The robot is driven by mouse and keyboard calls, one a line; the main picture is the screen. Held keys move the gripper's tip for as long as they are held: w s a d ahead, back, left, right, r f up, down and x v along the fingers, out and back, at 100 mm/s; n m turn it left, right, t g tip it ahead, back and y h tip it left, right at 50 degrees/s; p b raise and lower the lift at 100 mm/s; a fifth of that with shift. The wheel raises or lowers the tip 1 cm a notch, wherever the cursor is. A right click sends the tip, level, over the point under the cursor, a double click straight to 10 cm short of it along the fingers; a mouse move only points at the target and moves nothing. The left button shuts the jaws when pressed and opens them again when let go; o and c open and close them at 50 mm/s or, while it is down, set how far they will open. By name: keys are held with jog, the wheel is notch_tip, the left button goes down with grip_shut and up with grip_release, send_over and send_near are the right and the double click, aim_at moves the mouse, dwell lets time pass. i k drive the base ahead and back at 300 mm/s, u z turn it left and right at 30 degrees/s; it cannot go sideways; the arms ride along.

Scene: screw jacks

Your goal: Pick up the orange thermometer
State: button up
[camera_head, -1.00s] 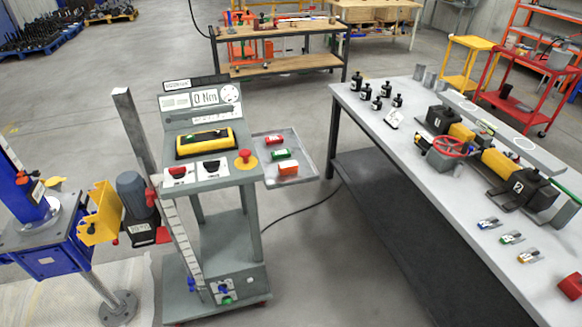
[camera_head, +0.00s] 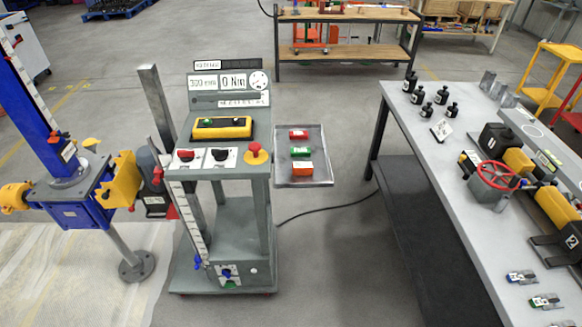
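An orange block-shaped device (camera_head: 302,168) lies on the grey side tray (camera_head: 318,182) of the test cart, at the front of a row with a green device (camera_head: 301,152) and a red device (camera_head: 298,134). I cannot tell from its look whether it is the thermometer. Small metal-ended pieces lie on the right workbench, one blue (camera_head: 521,277) and one green (camera_head: 544,301). A third piece there is cut off by the bottom edge, so its colour is unclear. My gripper is not in view.
The grey test cart (camera_head: 222,247) stands mid-picture, with a blue screw-jack stand (camera_head: 75,214) at left. The long workbench (camera_head: 428,170) at right holds black bottles and a red handwheel (camera_head: 494,175). Open floor lies between cart and workbench, with a cable across it.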

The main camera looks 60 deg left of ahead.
aim_at(300, 169)
jog(key=u, duration=0.5)
jog(key=i, duration=0.5)
jog(key=u, duration=0.65)
jog(key=i, duration=0.55)
jog(key=u, duration=0.35)
